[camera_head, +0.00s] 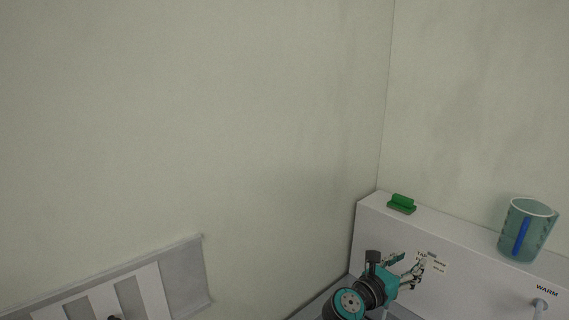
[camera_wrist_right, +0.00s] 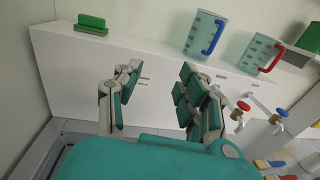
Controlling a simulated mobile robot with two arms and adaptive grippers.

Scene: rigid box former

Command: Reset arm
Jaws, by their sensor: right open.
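My right gripper (camera_head: 412,268) is at the lower right of the head view, in front of the white panel (camera_head: 450,250). In the right wrist view its two fingers (camera_wrist_right: 160,95) are spread apart with nothing between them, and the panel's face lies beyond them. My left gripper does not show in either view.
A cup with a red handle (camera_wrist_right: 262,54) and taps with red (camera_wrist_right: 242,106) and blue (camera_wrist_right: 281,112) handles are at right. A grey-white rack (camera_head: 140,285) is lower left.

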